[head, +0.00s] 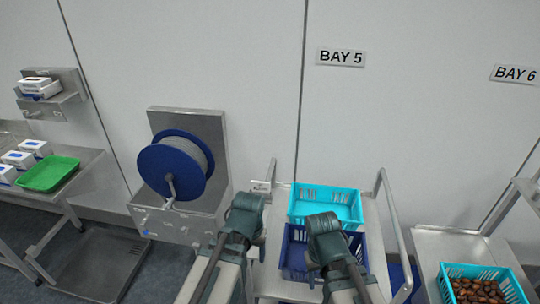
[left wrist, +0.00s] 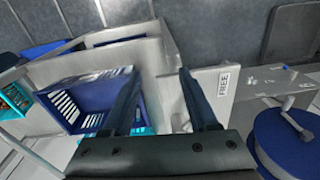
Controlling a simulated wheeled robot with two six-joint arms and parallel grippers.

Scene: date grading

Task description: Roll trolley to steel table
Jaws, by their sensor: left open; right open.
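The trolley (head: 283,283) stands in front of me with a pale top and upright posts on both sides. It carries a turquoise crate (head: 327,207) at the back and a dark blue crate (head: 296,258) nearer me; both look empty. My left gripper (head: 246,203) is open over the trolley's left side. My right gripper (head: 322,220) is open above the crates and hides part of the blue one. In the left wrist view, the open fingers (left wrist: 160,75) hold nothing, and the blue crate (left wrist: 84,82) shows to their left. A steel table (head: 88,165) stands at the far left.
The steel table holds a green tray (head: 48,174) and white boxes (head: 18,159). A blue reel (head: 175,165) on a steel stand is between table and trolley. At right, a steel surface (head: 447,243) bears a turquoise crate of dates (head: 480,290). A FREE label (left wrist: 224,80) shows beside the fingers.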

